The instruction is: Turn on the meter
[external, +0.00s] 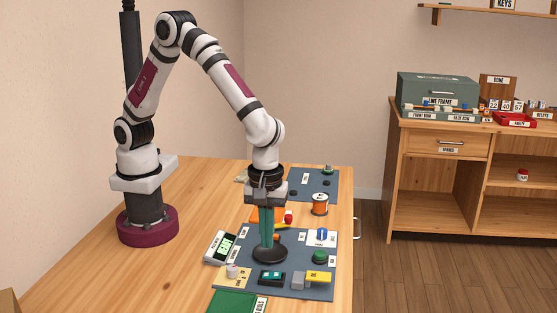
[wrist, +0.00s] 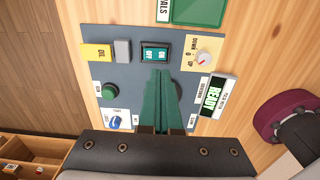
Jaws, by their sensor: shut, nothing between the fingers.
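My gripper (external: 267,244) is shut and empty, with its green fingers pointing down over the grey-blue panel (external: 240,286). In the wrist view the shut fingers (wrist: 161,74) end just beside a teal rocker switch (wrist: 155,54) in a dark frame. The switch also shows in the external view (external: 271,275), in front of the fingers. I cannot tell whether the fingertips touch anything. A white device with a lit green screen reading READY (wrist: 212,96) stands at the panel's edge; it also shows in the external view (external: 222,247). No thing is clearly labelled as a meter.
The panel carries a knob on a yellow plate (wrist: 203,57), a grey block (wrist: 122,50), a yellow oil-labelled block (wrist: 97,53), a green button (wrist: 110,91) and a blue knob (wrist: 117,122). A dark round disc (external: 282,254) lies under the fingers. An orange spool (external: 320,203) stands behind.

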